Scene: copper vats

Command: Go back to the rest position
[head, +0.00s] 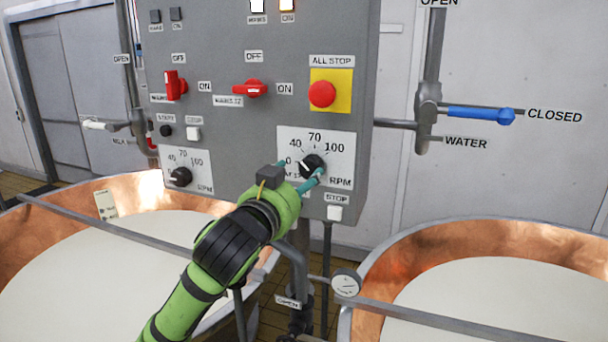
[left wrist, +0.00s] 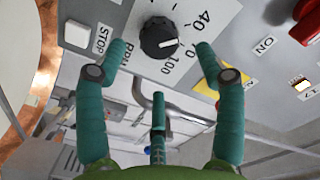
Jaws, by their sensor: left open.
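My left gripper (head: 302,172) is open in front of the right-hand RPM dial on the grey control panel (head: 230,130). Its teal fingers stand on either side of the black knob (head: 312,164), with nothing held. In the left wrist view the knob (left wrist: 160,38) sits between and beyond the open fingertips (left wrist: 162,50). Its white mark points roughly toward the 70. Whether a finger touches the knob I cannot tell. My right gripper is not in view.
Copper vats of pale liquid stand at left (head: 140,195) and right (head: 470,245), with grey rails across them. The panel also bears red switches (head: 252,89), an ALL STOP button (head: 322,94) and a white STOP button (head: 335,213). A blue-handled water valve (head: 480,115) is at right.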

